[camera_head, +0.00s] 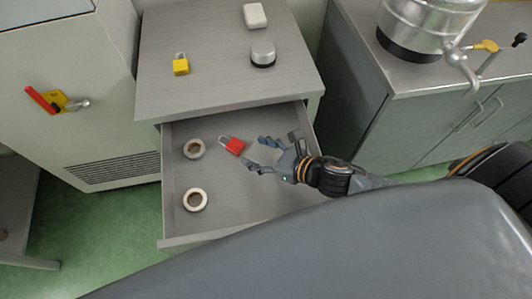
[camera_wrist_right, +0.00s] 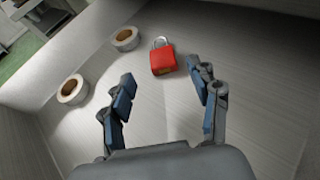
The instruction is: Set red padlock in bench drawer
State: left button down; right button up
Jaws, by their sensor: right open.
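The red padlock (camera_head: 234,145) lies on the floor of the open bench drawer (camera_head: 240,215), near its middle. In the right wrist view the red padlock (camera_wrist_right: 163,58) lies ahead of the fingertips with its shackle pointing away. My right gripper (camera_head: 258,154) is over the drawer, just right of the padlock, open and empty. In the right wrist view its two fingers (camera_wrist_right: 162,85) are spread apart, with the padlock beyond the gap between them and not held. My left gripper is not in view.
Two tape rolls (camera_head: 194,148) (camera_head: 195,199) lie in the drawer's left part. On the bench top (camera_head: 215,85) are a yellow padlock (camera_head: 181,67), a round silver-and-black object (camera_head: 263,55) and a white block (camera_head: 255,15). A metal vessel (camera_head: 425,25) stands on the right counter.

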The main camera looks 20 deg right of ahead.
jog(key=shift+v, duration=1.15)
jog(key=shift+s+d+r, duration=0.15)
jog(key=shift+s, duration=0.1)
jog(key=shift+r, duration=0.15)
